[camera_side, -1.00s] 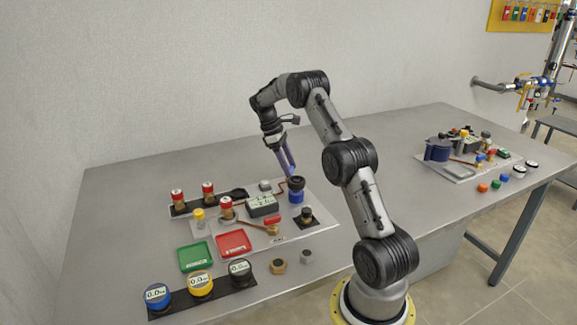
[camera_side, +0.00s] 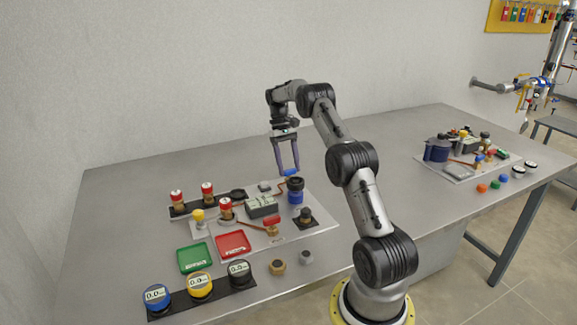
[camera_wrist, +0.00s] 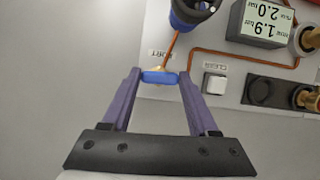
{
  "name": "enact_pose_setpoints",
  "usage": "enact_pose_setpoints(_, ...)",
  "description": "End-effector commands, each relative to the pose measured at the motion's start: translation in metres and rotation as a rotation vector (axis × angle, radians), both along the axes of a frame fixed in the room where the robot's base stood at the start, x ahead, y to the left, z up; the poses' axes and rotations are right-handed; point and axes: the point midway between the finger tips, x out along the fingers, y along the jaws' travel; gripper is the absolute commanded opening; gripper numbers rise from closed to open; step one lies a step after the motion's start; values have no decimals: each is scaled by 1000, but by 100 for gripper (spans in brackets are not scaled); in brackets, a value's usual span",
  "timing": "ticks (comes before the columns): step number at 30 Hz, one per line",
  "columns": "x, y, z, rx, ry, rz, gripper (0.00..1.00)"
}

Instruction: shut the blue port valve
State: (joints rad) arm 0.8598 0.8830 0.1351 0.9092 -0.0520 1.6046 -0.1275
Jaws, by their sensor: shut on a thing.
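The blue port valve shows as a small blue handle (camera_wrist: 160,78) in the wrist view, beside a label reading "PORT". A bit of brass shows at its far side; the rest of the valve body is hidden. My gripper (camera_wrist: 159,76) has one purple finger at each end of the handle and is shut on it. In the side view the handle (camera_side: 291,172) is behind the dark blue cylinder, with my gripper (camera_side: 289,170) reaching down to it from above.
The dark blue cylinder with a black top (camera_side: 295,190) stands close to the valve. A copper pipe (camera_wrist: 172,45) runs near it. The grey display box (camera_side: 262,206), a red-handled valve (camera_side: 272,221) and red and green trays (camera_side: 233,243) lie toward the front left.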

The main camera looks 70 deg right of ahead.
Motion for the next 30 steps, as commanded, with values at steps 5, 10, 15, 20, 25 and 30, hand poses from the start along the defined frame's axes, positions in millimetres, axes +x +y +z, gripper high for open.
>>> enact_pose_setpoints(5, 0, 0, 1, 0, -1, -54, 4)
enact_pose_setpoints(10, 0, 0, 1, 0, -1, -75, 4)
enact_pose_setpoints(15, 0, 0, 1, -1, -2, -80, 4)
enact_pose_setpoints(20, 0, 0, 1, -1, -2, -80, 4)
enact_pose_setpoints(25, 0, 0, 1, -1, -2, -79, 80)
enact_pose_setpoints(30, 0, 0, 1, -1, -1, -78, 90)
